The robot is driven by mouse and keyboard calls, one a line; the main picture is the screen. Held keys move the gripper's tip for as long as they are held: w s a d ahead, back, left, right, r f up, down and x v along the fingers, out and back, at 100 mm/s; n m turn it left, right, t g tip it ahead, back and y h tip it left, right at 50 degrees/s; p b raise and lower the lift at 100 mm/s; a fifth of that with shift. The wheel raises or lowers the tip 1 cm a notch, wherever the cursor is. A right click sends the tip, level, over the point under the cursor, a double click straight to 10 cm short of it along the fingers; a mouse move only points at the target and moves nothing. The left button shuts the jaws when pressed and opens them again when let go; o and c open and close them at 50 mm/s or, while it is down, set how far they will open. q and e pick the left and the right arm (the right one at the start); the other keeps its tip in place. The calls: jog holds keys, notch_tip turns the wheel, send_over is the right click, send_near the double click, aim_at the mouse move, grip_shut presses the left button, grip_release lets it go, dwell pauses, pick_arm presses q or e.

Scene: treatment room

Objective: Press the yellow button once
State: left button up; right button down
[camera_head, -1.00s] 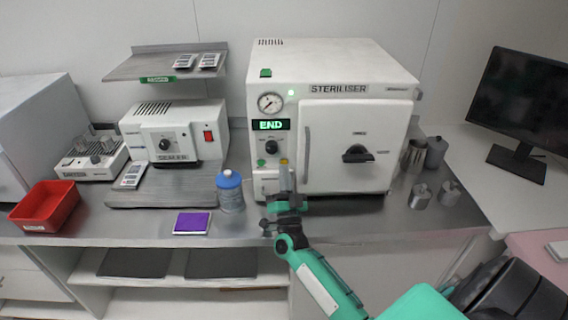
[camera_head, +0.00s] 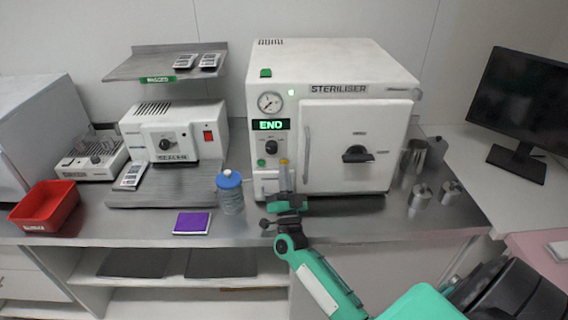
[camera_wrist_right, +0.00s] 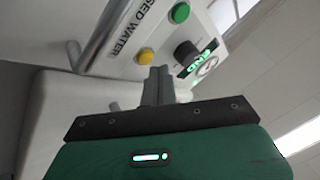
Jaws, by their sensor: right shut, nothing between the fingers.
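The yellow button (camera_head: 284,162) is on the lower left of the front panel of the white steriliser (camera_head: 345,90). In the right wrist view the yellow button (camera_wrist_right: 145,56) shows just beyond my fingertips, with a green button (camera_wrist_right: 179,13) and a black knob (camera_wrist_right: 186,52) nearby. My right gripper (camera_head: 284,172) is shut and empty, its fingertips pointing at the panel just below the yellow button. In the right wrist view the shut fingers (camera_wrist_right: 158,78) are close to the button; I cannot tell if they touch it. My left gripper is not in view.
A blue-capped bottle (camera_head: 230,192) stands left of my right gripper, with a purple pad (camera_head: 192,223) beside it. Metal canisters (camera_head: 420,194) stand on the right. A door handle (camera_head: 306,155) sticks out right of the button. A red tray (camera_head: 45,205) is far left.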

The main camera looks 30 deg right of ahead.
jog(key=shift+w+d, duration=0.1)
jog(key=shift+w, duration=0.05)
jog(key=shift+w+d, duration=0.15)
jog(key=shift+w, duration=0.1)
jog(key=shift+w+d, duration=0.2)
jog(key=shift+w, duration=0.15)
dwell(0.8)
dwell(0.4)
jog(key=shift+s+a, duration=0.45)
jog(key=shift+s, duration=0.3)
jog(key=s+a, duration=0.1)
jog(key=s+p, duration=0.1)
jog(key=s, duration=0.1)
jog(key=s+a+p, duration=0.1)
jog(key=shift+s+a, duration=0.15)
jog(key=shift+a, duration=0.15)
